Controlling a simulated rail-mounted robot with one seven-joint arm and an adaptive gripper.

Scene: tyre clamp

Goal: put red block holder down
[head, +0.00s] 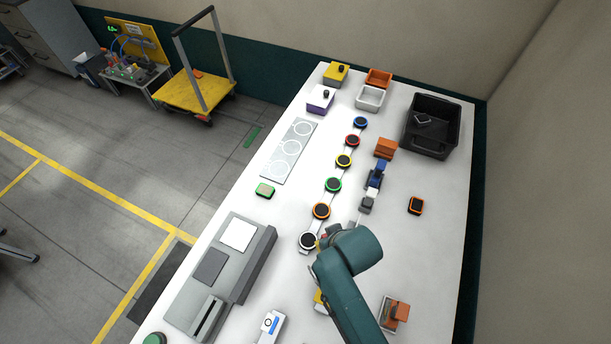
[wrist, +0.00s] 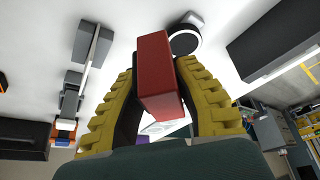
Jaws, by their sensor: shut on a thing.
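A red block (wrist: 157,72), the held part of the red block holder, sits between the yellow ridged fingers of my gripper (wrist: 158,62) in the wrist view. The fingers press on both of its sides. In the head view my gripper (head: 325,238) is mostly hidden by my own arm, just right of the white-ringed disc, and only a small bit of red shows there. I cannot tell whether the block touches the white table (head: 280,205) or hangs above it.
A white-ringed black disc (head: 308,240) lies close by my gripper, ending a row of coloured-ring discs. Grey blocks (head: 235,260) stand to the left. Blue and grey parts (head: 371,188) and a small orange-and-black piece (head: 415,206) lie right. A black bin (head: 430,125) stands far right.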

